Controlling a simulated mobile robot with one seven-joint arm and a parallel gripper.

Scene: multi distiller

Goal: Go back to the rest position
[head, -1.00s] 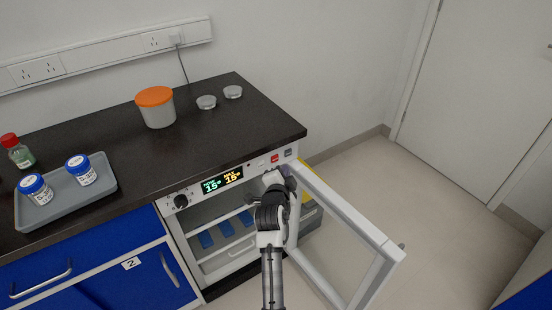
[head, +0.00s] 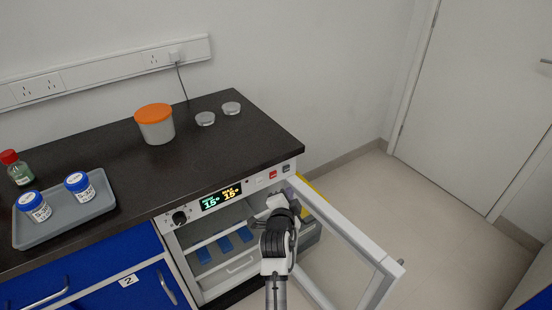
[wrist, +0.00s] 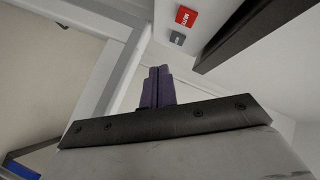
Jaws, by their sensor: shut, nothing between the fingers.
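My gripper (wrist: 157,88) shows in the wrist view as two purple fingers pressed together with nothing between them. In the head view my arm reaches up from the bottom, and its wrist covers part of the cabinet opening; the fingertips are hard to make out there. The under-counter cabinet (head: 203,293) has a display and a knob on its front panel. Its framed door (head: 345,228) stands open to the right, and my gripper is beside the door's hinge side, just below the panel's right end.
On the black counter (head: 235,140) are a grey tray (head: 75,222) with two blue-lidded jars and a red-capped bottle near it, an orange-lidded tub (head: 155,125) and two small round dishes. Blue items lie on a shelf inside. The floor (head: 420,215) right of the door is clear.

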